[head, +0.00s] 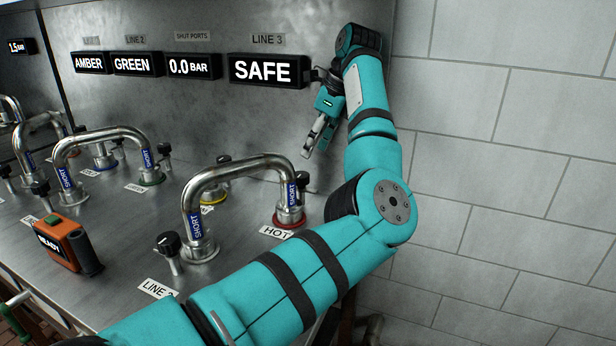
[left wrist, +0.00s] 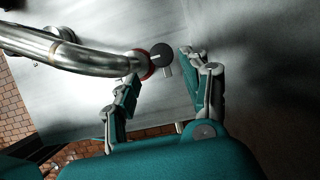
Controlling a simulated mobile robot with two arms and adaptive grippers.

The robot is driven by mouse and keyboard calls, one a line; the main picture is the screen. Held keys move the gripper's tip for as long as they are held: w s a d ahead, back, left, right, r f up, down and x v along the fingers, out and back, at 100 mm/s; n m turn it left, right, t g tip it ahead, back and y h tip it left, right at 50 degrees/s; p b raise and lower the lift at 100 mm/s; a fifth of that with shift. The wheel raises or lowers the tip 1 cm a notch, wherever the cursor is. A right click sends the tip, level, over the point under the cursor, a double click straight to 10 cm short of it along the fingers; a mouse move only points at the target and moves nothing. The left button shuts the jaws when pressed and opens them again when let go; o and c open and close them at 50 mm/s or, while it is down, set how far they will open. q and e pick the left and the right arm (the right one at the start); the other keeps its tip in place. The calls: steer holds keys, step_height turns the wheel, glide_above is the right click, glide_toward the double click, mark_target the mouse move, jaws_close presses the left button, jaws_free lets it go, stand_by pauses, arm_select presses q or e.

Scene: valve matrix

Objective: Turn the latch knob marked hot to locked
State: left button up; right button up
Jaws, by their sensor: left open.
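The port with a red ring (head: 290,219) has the HOT label (head: 275,232) in front of it and a metal U-shaped pipe (head: 235,170) plugged into it. A small dark knob (head: 302,178) shows partly behind that pipe end. In the left wrist view a round black knob (left wrist: 162,52) stands beside the red ring (left wrist: 147,66). My left gripper (head: 313,145) points down above and behind the red port. It is open, and in the left wrist view its fingertips (left wrist: 159,66) lie on either side of the knob. Contact cannot be told.
An orange device reading READY (head: 58,243) stands at the left of the steel bench. More curved pipes (head: 105,140) and knobs (head: 169,243) stand on it. The display reading SAFE (head: 266,70) hangs on the back panel. A tiled wall (head: 510,150) bounds the right side.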

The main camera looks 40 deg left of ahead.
mark_target(302, 174)
arm_select(q)
steer(key=b+x, duration=0.1)
steer(key=x, duration=0.7)
steer(key=shift+f, duration=0.15)
arm_select(e)
steer(key=w+r, duration=0.2)
steer(key=r, duration=0.1)
steer(key=shift+w+a, duration=0.1)
steer(key=shift+w, duration=0.1)
arm_select(q)
steer(key=c, duration=0.9)
